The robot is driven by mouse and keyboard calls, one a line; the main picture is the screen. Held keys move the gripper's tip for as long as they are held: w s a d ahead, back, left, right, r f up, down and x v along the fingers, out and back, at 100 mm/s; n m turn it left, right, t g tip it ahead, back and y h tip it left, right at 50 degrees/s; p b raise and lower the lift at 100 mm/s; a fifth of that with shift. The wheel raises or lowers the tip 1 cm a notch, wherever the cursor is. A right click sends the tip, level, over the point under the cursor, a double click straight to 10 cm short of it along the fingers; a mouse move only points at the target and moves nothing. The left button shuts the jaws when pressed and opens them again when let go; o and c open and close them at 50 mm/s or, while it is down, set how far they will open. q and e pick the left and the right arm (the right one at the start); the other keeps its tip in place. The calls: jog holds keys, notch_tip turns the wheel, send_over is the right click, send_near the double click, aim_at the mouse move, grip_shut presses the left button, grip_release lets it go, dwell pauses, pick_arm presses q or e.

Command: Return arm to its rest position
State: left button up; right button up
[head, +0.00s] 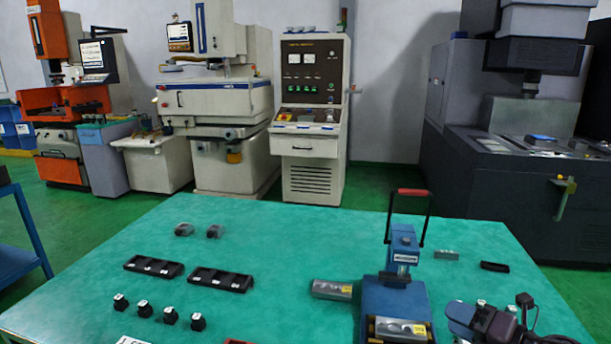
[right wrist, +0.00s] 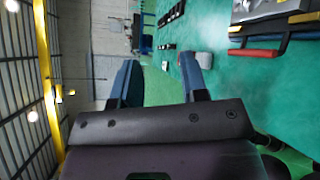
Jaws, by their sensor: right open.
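My right gripper (head: 470,318) is at the lower right of the head view, over the right part of the green table (head: 270,255), to the right of the blue press with the red handle (head: 403,245). In the right wrist view its two fingers (right wrist: 158,64) stand wide apart with nothing between them. My left gripper is not in the head view.
Two black trays (head: 153,267) and several small black-and-white pieces (head: 170,315) are on the table's left. Silver blocks lie beside the press (head: 332,290) and on its base (head: 398,328). A black piece (head: 494,267) lies behind my right gripper. The table's middle is clear.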

jog(key=s+a+f+m+g+h, duration=0.1)
jog(key=s+f+m+h, duration=0.9)
jog(key=s+f+m, duration=1.1)
notch_tip(320, 180, down, 3)
jog(key=a+m, duration=0.1)
jog(key=m, duration=0.7)
jog(key=shift+s+a+f+g, duration=0.15)
jog(key=shift+s+f+g, duration=0.05)
jog(key=shift+s+g, duration=0.15)
